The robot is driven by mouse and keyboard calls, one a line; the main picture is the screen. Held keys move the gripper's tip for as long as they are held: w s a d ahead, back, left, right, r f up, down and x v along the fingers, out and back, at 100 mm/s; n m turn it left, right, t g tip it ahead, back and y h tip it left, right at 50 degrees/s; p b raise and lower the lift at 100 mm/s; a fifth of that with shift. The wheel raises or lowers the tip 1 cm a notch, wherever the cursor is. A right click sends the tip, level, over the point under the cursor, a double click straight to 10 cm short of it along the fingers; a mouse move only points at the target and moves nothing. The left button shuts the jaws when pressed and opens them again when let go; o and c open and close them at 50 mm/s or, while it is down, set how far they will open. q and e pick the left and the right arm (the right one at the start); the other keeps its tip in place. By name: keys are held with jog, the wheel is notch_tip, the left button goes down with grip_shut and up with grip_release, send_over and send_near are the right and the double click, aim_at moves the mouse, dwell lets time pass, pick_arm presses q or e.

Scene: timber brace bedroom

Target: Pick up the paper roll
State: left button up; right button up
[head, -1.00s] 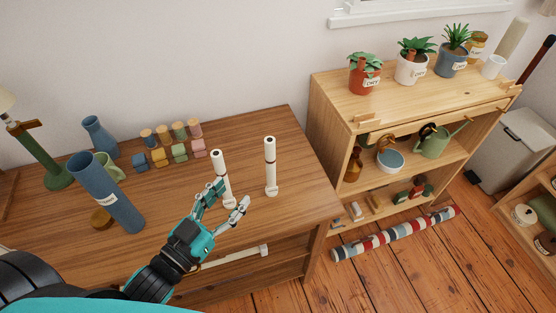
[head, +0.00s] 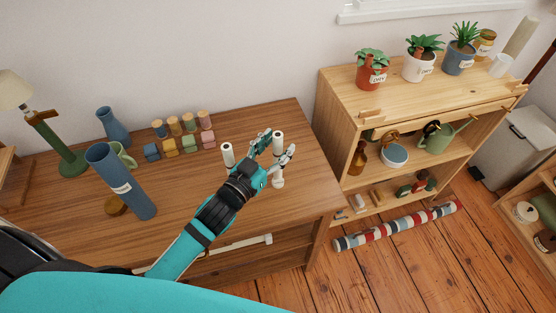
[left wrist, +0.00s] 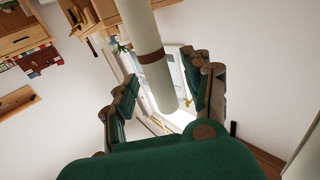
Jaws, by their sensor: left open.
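The arm and hand hide part of both rolls. In the left wrist view, a pale roll with a brown band (left wrist: 152,57) lies between the spread green fingers (left wrist: 162,95). I cannot tell whether the fingers touch it. My right gripper is not in view.
On the dresser (head: 305,190) stand a blue cylinder (head: 120,182), a blue vase (head: 112,126), a green lamp (head: 58,145) and several small coloured jars. A wooden shelf unit (head: 335,120) with potted plants stands at the right. A striped roll (head: 395,227) lies on the floor.

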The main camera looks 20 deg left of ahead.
pick_arm(q)
jog(key=shift+w+d, duration=0.15)
jog(key=shift+w, duration=0.25)
jog(key=shift+c, duration=0.3)
grip_shut()
dwell(0.5)
